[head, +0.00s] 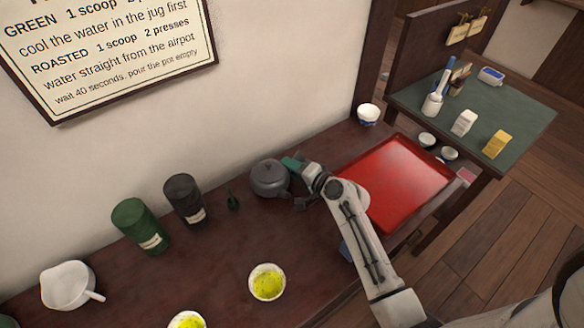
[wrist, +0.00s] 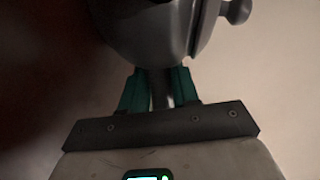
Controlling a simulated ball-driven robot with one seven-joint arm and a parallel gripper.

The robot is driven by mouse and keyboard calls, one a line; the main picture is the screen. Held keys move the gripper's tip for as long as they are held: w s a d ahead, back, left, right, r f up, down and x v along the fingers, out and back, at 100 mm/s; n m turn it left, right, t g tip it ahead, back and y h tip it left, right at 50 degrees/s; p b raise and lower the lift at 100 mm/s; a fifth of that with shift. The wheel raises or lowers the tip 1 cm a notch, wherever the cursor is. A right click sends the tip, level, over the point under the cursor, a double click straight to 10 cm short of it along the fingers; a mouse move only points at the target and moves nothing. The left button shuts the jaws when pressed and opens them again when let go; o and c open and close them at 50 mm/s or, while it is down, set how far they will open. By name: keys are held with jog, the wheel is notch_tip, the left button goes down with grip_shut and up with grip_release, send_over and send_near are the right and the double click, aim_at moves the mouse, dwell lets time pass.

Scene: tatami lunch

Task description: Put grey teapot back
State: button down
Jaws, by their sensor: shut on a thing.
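The grey teapot (head: 268,179) is at the back of the dark wooden counter, close to the wall. My gripper (head: 295,165) is at its right side in the head view, with teal fingers. In the wrist view my gripper (wrist: 159,88) is shut on the teapot's handle, and the grey teapot (wrist: 160,25) fills the top of the picture with its lid knob or spout at the upper right. I cannot tell whether the teapot's base touches the counter.
A dark canister (head: 185,199) and a green canister (head: 140,226) stand left of the teapot. A white jug (head: 69,286) is farther left. A bowl with yellow-green contents (head: 267,282) is in front. A red tray (head: 397,185) lies to the right, with a white cup (head: 368,114) behind it.

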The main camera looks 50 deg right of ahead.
jog(key=shift+f, duration=0.15)
jog(key=c, duration=0.8)
grip_release()
jog(key=shift+r, duration=0.25)
jog(key=v, duration=1.2)
jog(key=shift+b, duration=0.4)
